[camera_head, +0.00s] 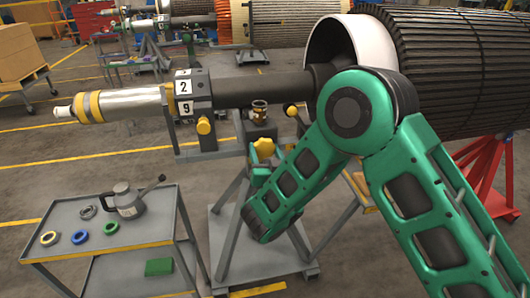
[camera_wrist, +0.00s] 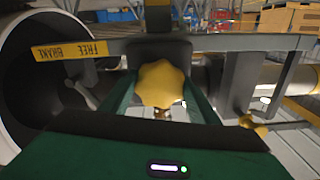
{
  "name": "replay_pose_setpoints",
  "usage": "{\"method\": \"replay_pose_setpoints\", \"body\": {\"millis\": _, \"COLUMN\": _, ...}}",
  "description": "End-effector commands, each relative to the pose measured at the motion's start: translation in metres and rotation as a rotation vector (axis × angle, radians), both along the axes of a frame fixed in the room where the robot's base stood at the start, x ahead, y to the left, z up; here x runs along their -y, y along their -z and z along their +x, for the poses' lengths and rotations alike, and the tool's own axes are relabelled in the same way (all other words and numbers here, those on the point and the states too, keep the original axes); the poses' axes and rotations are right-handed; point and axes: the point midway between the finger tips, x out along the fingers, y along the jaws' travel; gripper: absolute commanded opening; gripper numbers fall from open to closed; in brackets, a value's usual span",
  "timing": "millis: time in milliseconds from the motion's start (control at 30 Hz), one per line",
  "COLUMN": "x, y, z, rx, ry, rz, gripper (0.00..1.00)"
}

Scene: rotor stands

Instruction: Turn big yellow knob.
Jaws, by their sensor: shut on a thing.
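The big yellow knob (camera_wrist: 160,84) is star-shaped and sits between my gripper's two green fingers in the wrist view. In the head view the knob (camera_head: 263,148) shows at the front of the grey rotor stand, below the dark shaft. My gripper (camera_wrist: 161,97) is shut on the knob, with one finger on its left and one on its right. In the head view my gripper (camera_head: 262,162) is seen from behind, and my green arm hides part of it. The exact finger contact is hard to see.
Smaller yellow knobs (camera_head: 204,126) are on the stand; one shows right of my gripper (camera_wrist: 252,125). A yellow "FREE BRAKE" label (camera_wrist: 70,50) is on the stand's bar. A grey cart (camera_head: 165,243) with rings and an oil can stands left. A large black rotor (camera_head: 455,65) is right.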

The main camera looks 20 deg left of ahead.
Motion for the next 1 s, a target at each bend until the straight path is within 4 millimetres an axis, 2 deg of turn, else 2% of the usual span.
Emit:
{"method": "replay_pose_setpoints", "body": {"millis": 367, "x": 0.0001, "y": 0.0004, "z": -0.0021, "rx": 0.082, "ry": -0.004, "rz": -0.134, "gripper": 0.33}}
{"method": "replay_pose_setpoints", "body": {"millis": 1000, "x": 0.001, "y": 0.0015, "z": -0.0028, "rx": 0.39, "ry": -0.007, "rz": -0.643, "gripper": 0.33}}
